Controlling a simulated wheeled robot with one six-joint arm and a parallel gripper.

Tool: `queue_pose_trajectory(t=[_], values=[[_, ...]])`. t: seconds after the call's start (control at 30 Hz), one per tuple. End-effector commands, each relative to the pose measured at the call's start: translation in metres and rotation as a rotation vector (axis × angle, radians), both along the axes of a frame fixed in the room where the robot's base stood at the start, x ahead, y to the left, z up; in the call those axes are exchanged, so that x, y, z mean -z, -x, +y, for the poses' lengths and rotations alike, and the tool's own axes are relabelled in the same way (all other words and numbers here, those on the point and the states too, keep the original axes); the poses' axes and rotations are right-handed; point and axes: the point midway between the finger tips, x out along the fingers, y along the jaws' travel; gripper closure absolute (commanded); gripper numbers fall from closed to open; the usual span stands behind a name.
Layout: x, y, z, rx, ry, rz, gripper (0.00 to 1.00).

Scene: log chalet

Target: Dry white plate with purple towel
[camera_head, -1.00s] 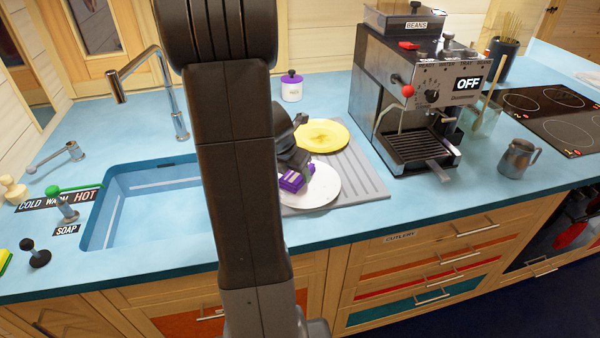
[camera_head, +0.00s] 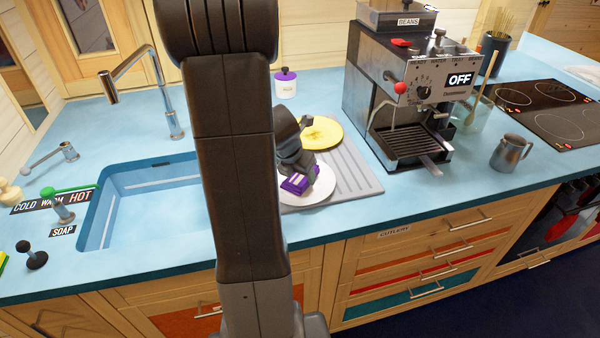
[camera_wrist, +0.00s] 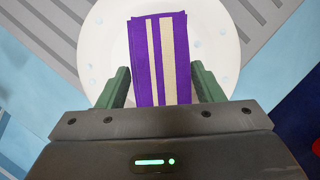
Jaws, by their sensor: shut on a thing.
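The white plate (camera_head: 318,192) lies on the grey draining board beside the sink. In the wrist view the plate (camera_wrist: 108,38) fills the upper middle and has several pale blue drop-like spots on it. The purple towel (camera_head: 297,186) is a folded block over the plate; in the wrist view the towel (camera_wrist: 143,55) shows two cream stripes. My gripper (camera_wrist: 160,90) is shut on the towel, with a green finger on each side. In the head view my gripper (camera_head: 297,172) is above the plate, and my arm hides part of the plate's left side.
A yellow plate (camera_head: 322,132) lies behind on the draining board (camera_head: 360,185). The sink (camera_head: 140,210) with its tall tap (camera_head: 170,95) is to the left. A coffee machine (camera_head: 405,90) stands to the right, with a metal jug (camera_head: 510,152) beyond. A purple-and-white jar (camera_head: 286,86) stands behind.

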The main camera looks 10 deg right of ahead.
Motion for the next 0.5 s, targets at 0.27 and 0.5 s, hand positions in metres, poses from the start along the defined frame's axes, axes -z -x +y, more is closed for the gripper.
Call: queue_pose_trajectory(t=[0.27, 0.5], values=[[-0.001, -0.018, 0.020, -0.003, 0.000, 0.000, 0.58], [0.000, -0.020, 0.022, -0.001, 0.000, 0.000, 0.58]])
